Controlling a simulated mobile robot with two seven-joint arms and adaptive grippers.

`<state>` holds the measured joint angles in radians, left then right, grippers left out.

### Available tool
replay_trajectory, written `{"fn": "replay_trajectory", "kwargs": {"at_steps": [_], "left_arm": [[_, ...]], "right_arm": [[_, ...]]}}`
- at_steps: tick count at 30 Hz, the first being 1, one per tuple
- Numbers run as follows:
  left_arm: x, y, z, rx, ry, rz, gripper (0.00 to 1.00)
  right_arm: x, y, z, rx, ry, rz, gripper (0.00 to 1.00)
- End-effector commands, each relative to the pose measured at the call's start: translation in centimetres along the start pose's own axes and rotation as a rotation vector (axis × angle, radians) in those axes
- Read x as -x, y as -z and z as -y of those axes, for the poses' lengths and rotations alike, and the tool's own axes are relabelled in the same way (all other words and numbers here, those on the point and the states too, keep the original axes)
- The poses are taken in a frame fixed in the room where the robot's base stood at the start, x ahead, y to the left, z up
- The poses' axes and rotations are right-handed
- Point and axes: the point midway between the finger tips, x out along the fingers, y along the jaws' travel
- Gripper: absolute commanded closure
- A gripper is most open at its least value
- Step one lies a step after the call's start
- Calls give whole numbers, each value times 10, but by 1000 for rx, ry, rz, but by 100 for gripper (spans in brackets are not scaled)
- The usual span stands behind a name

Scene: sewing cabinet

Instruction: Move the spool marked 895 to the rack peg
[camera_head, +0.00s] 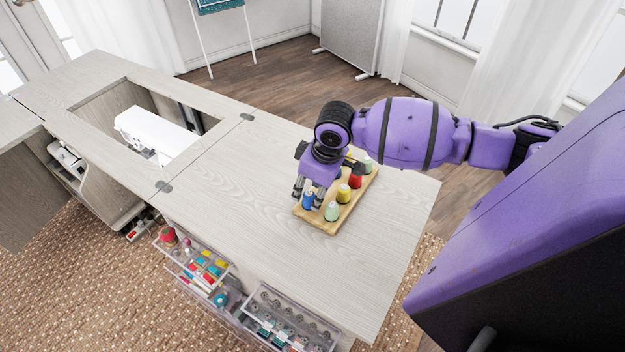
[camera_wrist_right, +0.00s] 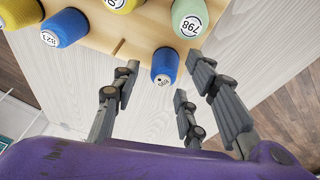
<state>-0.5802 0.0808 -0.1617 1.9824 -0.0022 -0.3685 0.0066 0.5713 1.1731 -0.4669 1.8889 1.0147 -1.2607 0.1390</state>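A blue spool (camera_wrist_right: 165,66) with a small, turned label that seems to read 895 is at the near edge of the wooden rack in the right wrist view. A blue spool (camera_head: 308,200) also shows below my gripper in the head view. My right gripper (camera_wrist_right: 160,80) is open, with fingers on both sides of this spool and visible gaps to it. In the head view the right gripper (camera_head: 308,192) points down over the left end of the wooden rack (camera_head: 321,223). I cannot make out the free peg. My left gripper is out of view.
The rack holds several other spools, including a green one marked 798 (camera_wrist_right: 189,18) and a blue one marked 821 (camera_wrist_right: 65,27). The cabinet top (camera_head: 245,190) left of the rack is clear. A white sewing machine (camera_head: 150,132) sits in the opening; clear drawers (camera_head: 290,320) stand open in front.

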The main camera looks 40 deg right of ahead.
Motion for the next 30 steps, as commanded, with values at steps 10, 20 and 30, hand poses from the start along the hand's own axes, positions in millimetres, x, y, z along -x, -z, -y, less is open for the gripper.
{"fn": "replay_trajectory", "kwargs": {"at_steps": [10, 20, 30], "left_arm": [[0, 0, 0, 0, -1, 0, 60], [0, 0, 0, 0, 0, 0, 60], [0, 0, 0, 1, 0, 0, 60]], "right_arm": [[40, 0, -2, 2, -4, -1, 60], [104, 0, -1, 1, -3, 0, 60], [120, 0, 0, 0, 1, 0, 60]]}}
